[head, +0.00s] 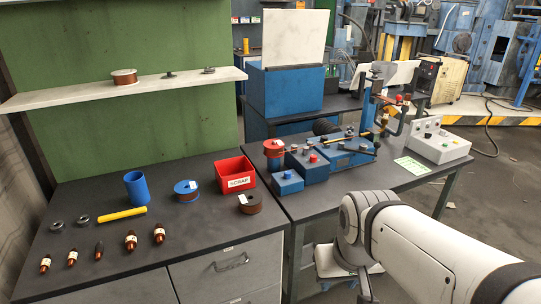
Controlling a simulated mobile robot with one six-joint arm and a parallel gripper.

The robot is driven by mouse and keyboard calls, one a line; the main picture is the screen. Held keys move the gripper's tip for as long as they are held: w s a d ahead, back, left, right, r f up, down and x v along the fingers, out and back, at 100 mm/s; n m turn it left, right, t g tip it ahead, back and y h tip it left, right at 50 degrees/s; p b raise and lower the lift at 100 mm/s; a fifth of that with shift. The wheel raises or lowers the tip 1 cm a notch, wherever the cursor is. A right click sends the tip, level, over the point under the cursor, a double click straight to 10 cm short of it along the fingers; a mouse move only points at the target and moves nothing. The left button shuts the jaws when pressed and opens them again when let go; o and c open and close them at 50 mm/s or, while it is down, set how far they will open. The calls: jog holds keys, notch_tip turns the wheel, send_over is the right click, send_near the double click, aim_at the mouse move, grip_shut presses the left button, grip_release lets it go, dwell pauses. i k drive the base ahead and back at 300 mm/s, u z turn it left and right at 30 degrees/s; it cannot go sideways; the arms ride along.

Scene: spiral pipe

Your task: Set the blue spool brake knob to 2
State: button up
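A small blue box (287,186) stands at the front left of the right-hand bench, with a blue knob (288,174) on top. I take this for the blue spool brake knob. Its setting and any numbers are too small to read. Behind it, a similar blue box (315,172) carries a red knob (312,158). My white arm reaches in from the lower right and stays apart from the blue knob, to its right. I cannot make out my gripper's fingers in this view.
A red spool (273,148) stands behind the blue box. A blue winding machine (345,154) and a grey control box (440,147) are farther right. A red scrap bin (234,174), a blue spool (186,190) and a dark spool (250,203) are on the left bench.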

aim_at(287, 174)
jog(key=i, duration=1)
jog(key=u, duration=0.05)
